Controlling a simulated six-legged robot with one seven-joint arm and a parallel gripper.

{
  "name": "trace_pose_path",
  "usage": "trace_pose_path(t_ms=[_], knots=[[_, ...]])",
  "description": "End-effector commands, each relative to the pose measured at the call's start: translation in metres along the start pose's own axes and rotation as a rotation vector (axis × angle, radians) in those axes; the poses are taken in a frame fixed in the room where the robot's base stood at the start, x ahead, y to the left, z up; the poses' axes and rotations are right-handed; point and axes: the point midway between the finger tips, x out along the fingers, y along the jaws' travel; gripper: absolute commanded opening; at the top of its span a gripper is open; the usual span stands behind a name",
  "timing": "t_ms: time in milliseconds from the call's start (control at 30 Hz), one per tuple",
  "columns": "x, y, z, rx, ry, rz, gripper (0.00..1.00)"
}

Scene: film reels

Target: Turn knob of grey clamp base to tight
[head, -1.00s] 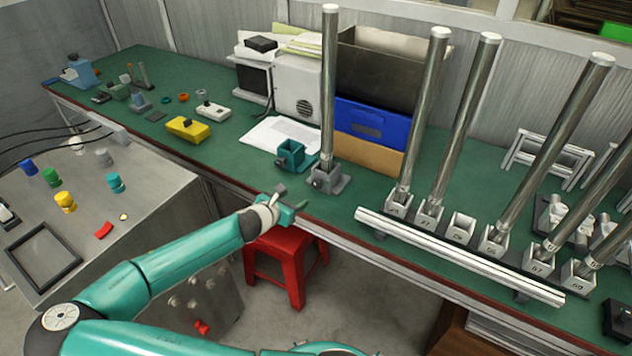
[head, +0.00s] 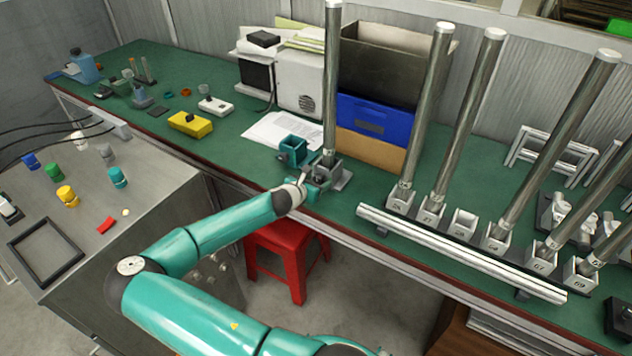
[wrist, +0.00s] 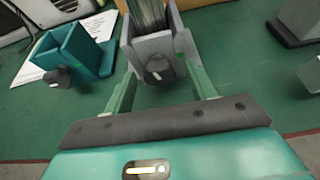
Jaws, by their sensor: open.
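The grey clamp base (head: 336,177) stands on the green bench with a tall metal tube (head: 330,80) upright in it. In the wrist view the grey clamp base (wrist: 165,45) is straight ahead, with its dark knob (wrist: 158,71) on the near face. My gripper (head: 318,182) is at the front of the base. In the wrist view my gripper (wrist: 160,90) is open, with one finger on each side of the knob and a gap around it. The fingers appear apart from the knob. In the head view my gripper mostly hides the knob.
A teal clamp base (head: 292,152) stands just left, its own knob (wrist: 58,77) facing me. A blue box (head: 372,122) stands behind. A red stool (head: 285,245) is below the bench edge.

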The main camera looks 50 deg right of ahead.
Motion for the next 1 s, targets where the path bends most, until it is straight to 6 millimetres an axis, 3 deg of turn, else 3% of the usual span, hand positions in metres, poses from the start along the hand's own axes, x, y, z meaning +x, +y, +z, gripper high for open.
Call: trace_pose_path(t_ms=[300, 533, 567, 1000], knots=[[0.0049, 0.0009, 0.0001, 0.0, 0.0, 0.001, 0.57], [0.0046, 0.0008, 0.0002, 0.0, 0.0, 0.001, 0.14], [0.0046, 0.0008, 0.0002, 0.0, 0.0, 0.001, 0.12], [0.0044, -0.0005, 0.0005, 0.075, -0.001, 0.031, 0.12]])
